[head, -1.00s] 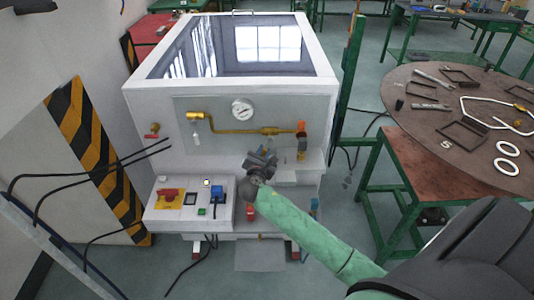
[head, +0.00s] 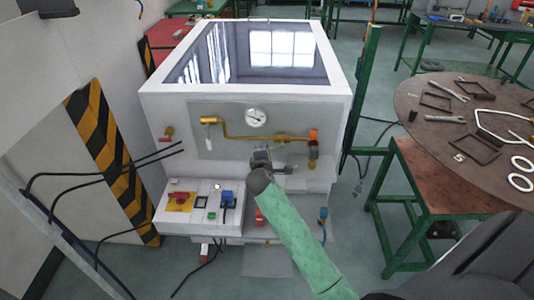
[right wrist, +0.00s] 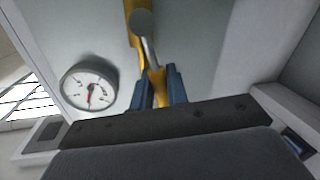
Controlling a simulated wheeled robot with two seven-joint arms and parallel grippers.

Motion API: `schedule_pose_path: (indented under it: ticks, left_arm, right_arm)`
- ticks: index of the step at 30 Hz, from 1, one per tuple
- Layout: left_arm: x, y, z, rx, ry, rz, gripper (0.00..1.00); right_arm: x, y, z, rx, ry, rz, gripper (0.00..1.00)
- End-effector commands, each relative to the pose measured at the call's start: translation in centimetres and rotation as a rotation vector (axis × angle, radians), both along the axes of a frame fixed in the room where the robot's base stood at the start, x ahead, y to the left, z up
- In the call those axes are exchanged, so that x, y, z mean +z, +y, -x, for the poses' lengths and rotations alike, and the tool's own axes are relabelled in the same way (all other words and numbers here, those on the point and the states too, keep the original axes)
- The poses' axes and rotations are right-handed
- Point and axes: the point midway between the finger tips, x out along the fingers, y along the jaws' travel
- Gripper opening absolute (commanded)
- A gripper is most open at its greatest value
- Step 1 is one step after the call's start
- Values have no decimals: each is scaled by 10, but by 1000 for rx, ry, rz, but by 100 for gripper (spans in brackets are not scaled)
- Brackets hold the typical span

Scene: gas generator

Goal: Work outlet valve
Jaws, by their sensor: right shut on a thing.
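The white gas generator (head: 245,90) stands in the middle of the head view. A brass pipe (head: 235,136) runs across its front panel below a round gauge (head: 256,117). My right gripper (head: 262,156) is just below this pipe and hides part of the panel. In the right wrist view my blue fingers (right wrist: 160,86) are shut on the yellow valve handle (right wrist: 158,88). A silver stem and a round grey cap (right wrist: 142,22) show beyond the handle. The gauge (right wrist: 89,86) is left of the fingers there. My left gripper is not in view.
An orange-topped valve (head: 314,135) is at the pipe's right end. A small red valve (head: 168,132) is at the left. A control box (head: 200,212) juts out below. A round table (head: 440,130) with loose parts stands at the right.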

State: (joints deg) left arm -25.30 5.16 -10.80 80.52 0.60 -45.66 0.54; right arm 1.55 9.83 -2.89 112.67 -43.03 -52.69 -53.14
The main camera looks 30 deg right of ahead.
Motion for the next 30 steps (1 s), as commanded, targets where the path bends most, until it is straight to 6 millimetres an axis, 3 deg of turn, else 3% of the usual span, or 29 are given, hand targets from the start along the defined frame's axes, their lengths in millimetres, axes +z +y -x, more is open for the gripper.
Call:
schedule_pose_path:
  ticks: [12, 29, 30]
  left_arm:
    - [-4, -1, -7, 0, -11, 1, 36]
    - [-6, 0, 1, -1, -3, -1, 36]
    - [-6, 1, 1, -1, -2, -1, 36]
  right_arm:
    - [12, 0, -1, -2, -102, -165, 0]
    - [14, 0, -1, -2, -118, -190, 0]
    - [14, 0, -1, -2, -118, -190, 20]
